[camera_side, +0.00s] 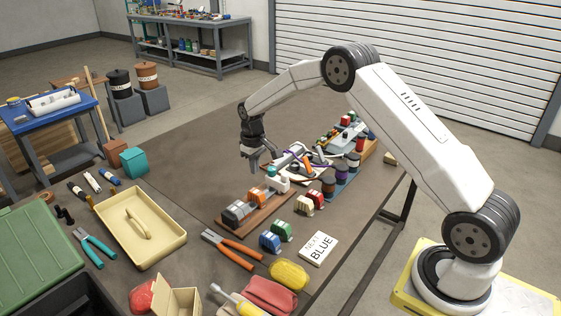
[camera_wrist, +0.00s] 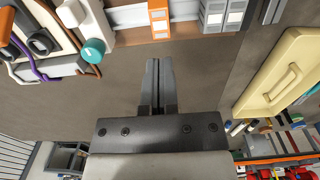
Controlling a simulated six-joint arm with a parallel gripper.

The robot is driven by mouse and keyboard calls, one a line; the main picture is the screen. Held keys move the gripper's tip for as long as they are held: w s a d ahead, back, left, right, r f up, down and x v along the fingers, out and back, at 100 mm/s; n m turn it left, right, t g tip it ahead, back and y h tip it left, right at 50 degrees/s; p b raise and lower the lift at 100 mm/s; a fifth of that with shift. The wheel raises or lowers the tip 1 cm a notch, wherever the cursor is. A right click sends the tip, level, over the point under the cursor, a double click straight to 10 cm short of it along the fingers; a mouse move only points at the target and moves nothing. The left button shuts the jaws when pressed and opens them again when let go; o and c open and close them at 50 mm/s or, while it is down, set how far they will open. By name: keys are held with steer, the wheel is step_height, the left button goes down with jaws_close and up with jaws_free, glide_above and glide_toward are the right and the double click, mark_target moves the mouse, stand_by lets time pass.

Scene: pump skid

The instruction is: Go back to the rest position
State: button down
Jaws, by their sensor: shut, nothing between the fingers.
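My gripper (camera_side: 254,164) hangs from my raised, bent arm above the brown table, fingers pointing down, just behind the wooden base with the pump parts. In the wrist view my gripper (camera_wrist: 158,62) shows its two fingers side by side, shut with nothing between them. It appears apart from everything around it. The wooden base (camera_side: 222,222) carries a grey block (camera_side: 236,213), an orange block (camera_side: 257,196) and a white part with a teal knob (camera_side: 277,180). The orange block also shows in the wrist view (camera_wrist: 159,18).
A cream tray (camera_side: 152,252) lies at the left, with orange-handled pliers (camera_side: 233,248) near it. Coloured blocks (camera_side: 270,242) and a card reading "NEXT BLUE" (camera_side: 318,247) are at the front. Spools (camera_side: 328,186) and cables crowd the right. Bare tabletop (camera_side: 190,170) lies behind my gripper.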

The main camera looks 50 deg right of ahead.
steer(key=s+a+r+t, duration=0.1)
steer(key=s+a+r, duration=0.1)
steer(key=s, duration=0.7)
steer(key=s+a+r, duration=0.2)
steer(key=s+a, duration=0.3)
steer(key=s, duration=0.4)
steer(key=s+a+r+t, duration=0.1)
steer(key=s+a+r, duration=0.1)
steer(key=s, duration=0.7)
steer(key=shift+s+a+t, duration=0.2)
steer(key=shift+a+t, duration=0.1)
steer(key=shift+a, duration=0.6)
steer(key=shift+r, duration=0.1)
